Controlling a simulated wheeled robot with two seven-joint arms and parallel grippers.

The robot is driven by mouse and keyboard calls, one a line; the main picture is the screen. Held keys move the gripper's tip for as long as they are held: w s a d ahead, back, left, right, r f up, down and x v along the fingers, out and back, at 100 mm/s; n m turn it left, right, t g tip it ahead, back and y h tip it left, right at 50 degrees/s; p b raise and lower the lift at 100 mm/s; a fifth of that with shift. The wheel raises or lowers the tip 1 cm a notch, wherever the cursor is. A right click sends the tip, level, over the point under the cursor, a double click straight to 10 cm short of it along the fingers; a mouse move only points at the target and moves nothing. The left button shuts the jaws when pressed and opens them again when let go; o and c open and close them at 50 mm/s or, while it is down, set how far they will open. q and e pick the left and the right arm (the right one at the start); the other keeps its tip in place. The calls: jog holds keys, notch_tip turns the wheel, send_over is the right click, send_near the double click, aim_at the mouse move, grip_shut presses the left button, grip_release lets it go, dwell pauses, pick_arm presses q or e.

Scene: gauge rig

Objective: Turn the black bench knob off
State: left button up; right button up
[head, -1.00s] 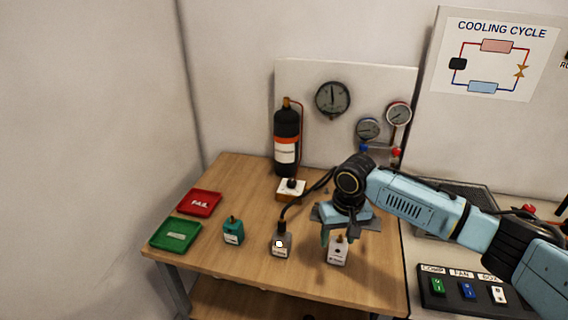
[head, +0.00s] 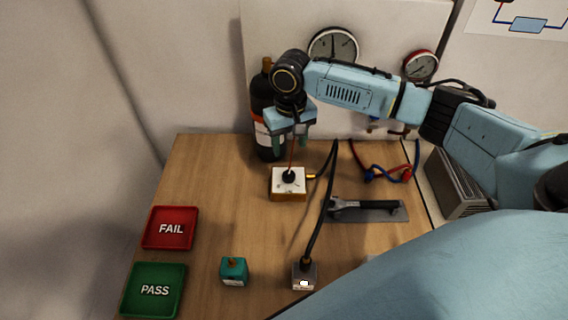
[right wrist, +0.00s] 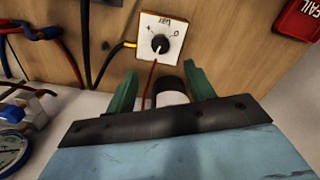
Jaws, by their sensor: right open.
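The black bench knob (head: 289,177) sits on a white-topped box (head: 276,187) with a brown base, on the wooden bench. In the right wrist view the knob (right wrist: 160,44) carries a white pointer mark, and the box face (right wrist: 147,50) has printed marks, including a 0. My right gripper (head: 290,143) is open and empty, pointing down above and slightly behind the knob. In the right wrist view its green fingers (right wrist: 160,78) stand apart, with the knob beyond their tips and not between them. My left gripper is not in view.
A black bottle (head: 263,110) stands close behind my right gripper. A black cable (head: 322,210) runs to a grey block (head: 305,276) in front. A teal block (head: 234,271), red FAIL tray (head: 170,228) and green PASS tray (head: 154,290) lie left. A black-handled tool (head: 365,205) lies right.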

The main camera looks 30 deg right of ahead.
aim_at(289, 174)
jog(key=f, duration=0.4)
jog(key=shift+s, duration=0.2)
notch_tip(289, 174, down, 6)
jog(key=shift+w+b, duration=0.15)
jog(key=shift+b, duration=0.15)
jog(key=shift+w+f, duration=0.1)
jog(key=shift+f, duration=0.55)
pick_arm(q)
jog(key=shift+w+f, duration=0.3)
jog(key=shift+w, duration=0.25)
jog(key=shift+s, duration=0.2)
pick_arm(e)
jog(key=shift+c, duration=0.4)
jog(key=c, duration=0.9)
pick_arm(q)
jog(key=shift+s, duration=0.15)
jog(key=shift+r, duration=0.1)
